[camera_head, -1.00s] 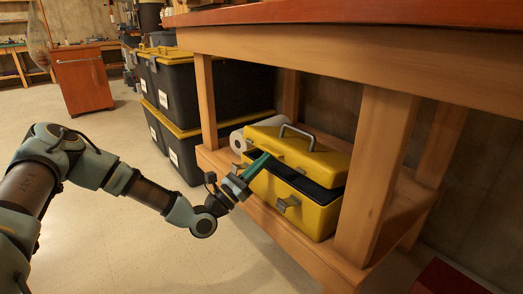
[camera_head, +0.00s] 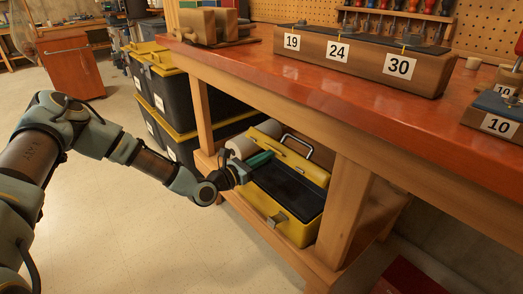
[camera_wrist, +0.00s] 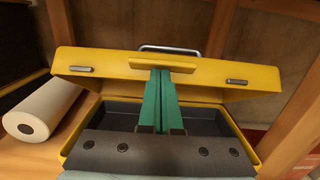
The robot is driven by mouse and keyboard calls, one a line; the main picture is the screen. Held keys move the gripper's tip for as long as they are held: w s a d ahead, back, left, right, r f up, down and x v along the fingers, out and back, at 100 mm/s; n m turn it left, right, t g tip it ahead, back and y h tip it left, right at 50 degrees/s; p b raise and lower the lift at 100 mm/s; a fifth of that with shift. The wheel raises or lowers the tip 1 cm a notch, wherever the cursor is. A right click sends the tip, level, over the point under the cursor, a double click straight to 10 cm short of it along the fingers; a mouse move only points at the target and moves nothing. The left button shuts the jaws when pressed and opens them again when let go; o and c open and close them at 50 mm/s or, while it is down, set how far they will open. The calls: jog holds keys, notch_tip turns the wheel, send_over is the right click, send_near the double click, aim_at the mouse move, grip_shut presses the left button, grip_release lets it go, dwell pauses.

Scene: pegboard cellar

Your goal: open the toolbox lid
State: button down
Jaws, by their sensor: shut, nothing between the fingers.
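The yellow toolbox (camera_head: 296,232) sits on the workbench's lower shelf, with a silver latch on its front. Its yellow lid (camera_head: 312,170) is raised and tilted back, with a metal handle on top, and the dark inside shows. My gripper (camera_head: 266,156) is shut, its green fingers reaching over the box to the lid. In the wrist view, the fingertips (camera_wrist: 161,71) meet the yellow lip at the middle of the lid's front edge (camera_wrist: 205,70). Nothing is seen between them. The dark interior (camera_wrist: 205,115) lies below the fingers, partly hidden by my gripper.
A white paper roll (camera_wrist: 40,108) lies beside the toolbox. A wooden leg (camera_head: 343,210) stands close on its right, and the red bench top (camera_head: 250,62) overhangs it. Black bins with yellow lids (camera_head: 178,85) are stacked to the left. The floor in front is clear.

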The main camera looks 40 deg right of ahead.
jog(key=shift+y, duration=0.4)
jog(key=d+r+p, duration=0.3)
jog(key=p, duration=0.1)
jog(key=d+r+p, duration=0.3)
jog(key=p, duration=0.1)
jog(key=shift+s+d, duration=0.15)
jog(key=shift+d, duration=0.25)
jog(key=shift+d+r, duration=0.25)
jog(key=shift+d, duration=0.4)
jog(key=shift+a, duration=0.1)
